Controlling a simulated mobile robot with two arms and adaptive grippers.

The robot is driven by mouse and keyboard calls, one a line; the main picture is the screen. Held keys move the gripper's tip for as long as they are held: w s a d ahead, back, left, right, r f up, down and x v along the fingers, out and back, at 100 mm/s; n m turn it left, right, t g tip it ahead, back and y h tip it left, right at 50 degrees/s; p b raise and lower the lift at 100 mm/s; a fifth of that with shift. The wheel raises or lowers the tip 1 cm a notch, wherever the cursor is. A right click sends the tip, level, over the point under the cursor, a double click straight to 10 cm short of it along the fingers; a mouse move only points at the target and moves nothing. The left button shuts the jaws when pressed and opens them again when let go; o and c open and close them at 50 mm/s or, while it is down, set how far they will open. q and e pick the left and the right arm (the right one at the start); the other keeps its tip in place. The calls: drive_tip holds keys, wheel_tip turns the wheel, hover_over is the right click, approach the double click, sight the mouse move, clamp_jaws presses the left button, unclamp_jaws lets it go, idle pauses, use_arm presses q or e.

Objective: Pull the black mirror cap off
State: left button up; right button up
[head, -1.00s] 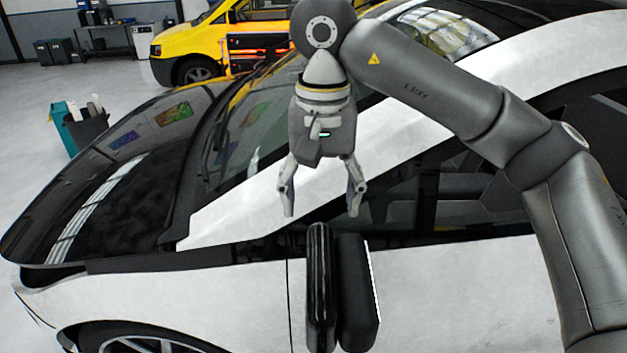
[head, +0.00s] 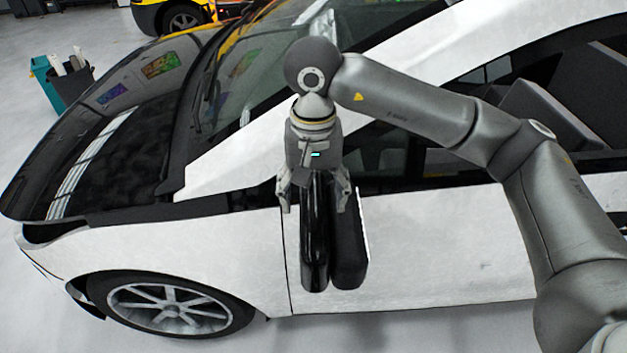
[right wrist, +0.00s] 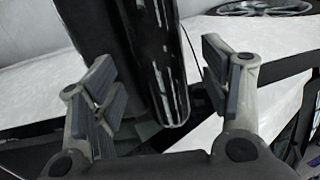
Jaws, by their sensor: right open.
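The glossy black mirror cap (head: 314,250) is on the side mirror of the white car, against the left side of the matte black mirror body (head: 348,250). My right gripper (head: 314,205) points down with its fingers open, one on either side of the mirror's top end. In the right wrist view the cap (right wrist: 165,70) and the mirror body (right wrist: 95,30) reach in between the open fingers (right wrist: 160,85). The fingers look apart from the cap there; contact on the mirror's far side cannot be told. My left gripper is out of view.
The white car door (head: 440,250) and side window (head: 440,160) are close behind the mirror. The front wheel (head: 165,308) is at the lower left. A teal and black bin (head: 65,85) stands beyond the hood, and a yellow van (head: 150,18) behind.

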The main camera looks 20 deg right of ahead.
drive_tip(key=c, duration=1.2)
drive_tip(key=shift+w+a+b, duration=0.15)
drive_tip(key=shift+a+b, duration=0.2)
drive_tip(key=shift+a, duration=0.3)
drive_tip(key=shift+w+a, duration=0.1)
drive_tip(key=shift+a, duration=0.2)
drive_tip(key=w+a+b, duration=0.1)
drive_tip(key=a, duration=0.5)
drive_tip(key=shift+w, duration=0.4)
idle(0.4)
idle(0.4)
